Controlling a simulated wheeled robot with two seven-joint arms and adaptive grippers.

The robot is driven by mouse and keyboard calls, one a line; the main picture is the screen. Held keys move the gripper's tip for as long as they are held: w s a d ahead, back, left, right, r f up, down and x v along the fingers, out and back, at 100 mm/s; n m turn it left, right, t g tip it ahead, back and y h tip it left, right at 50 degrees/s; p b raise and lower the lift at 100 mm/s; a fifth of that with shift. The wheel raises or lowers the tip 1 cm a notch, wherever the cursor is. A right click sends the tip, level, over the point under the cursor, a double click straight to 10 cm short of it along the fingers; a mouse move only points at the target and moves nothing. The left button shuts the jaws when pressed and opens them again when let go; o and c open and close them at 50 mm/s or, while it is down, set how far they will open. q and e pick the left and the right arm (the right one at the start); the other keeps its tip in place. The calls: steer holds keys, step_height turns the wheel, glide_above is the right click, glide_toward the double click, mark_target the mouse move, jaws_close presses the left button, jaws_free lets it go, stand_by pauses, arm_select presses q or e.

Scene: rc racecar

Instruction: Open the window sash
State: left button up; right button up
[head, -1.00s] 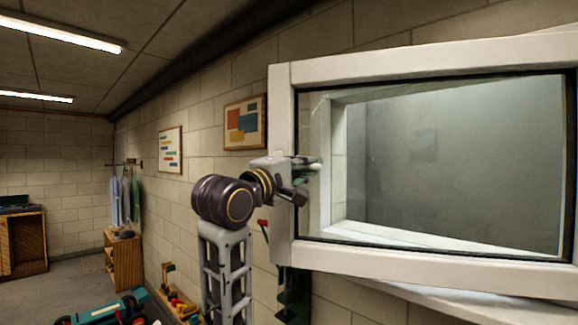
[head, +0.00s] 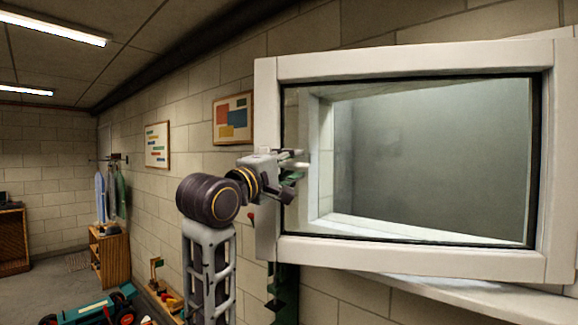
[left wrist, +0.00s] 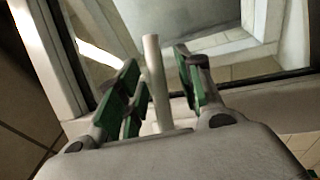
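The window sash (head: 408,258) is a pale frame around a glass pane, filling the right of the head view. It appears swung out from the wall, at an angle to the recess seen through the glass. A slim pale handle bar (left wrist: 156,85) stands at the sash's left stile. My left gripper (head: 294,163) is at that stile in the head view. In the left wrist view its green-padded fingers (left wrist: 160,84) are apart, one on each side of the bar. A gap shows on the right; contact on the left is unclear. My right gripper is out of view.
A pale ledge (head: 465,297) runs below the sash. Framed pictures (head: 232,118) hang on the block wall to the left. A wooden shelf (head: 110,258) and a teal toy car (head: 95,308) are at lower left, with open floor near them.

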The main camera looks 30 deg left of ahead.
arm_select(q)
steer(key=shift+s, duration=0.1)
steer(key=shift+s+d+r, duration=0.1)
steer(key=shift+s, duration=0.05)
steer(key=v, duration=0.7)
stand_by(0.3)
steer(key=shift+s, duration=0.1)
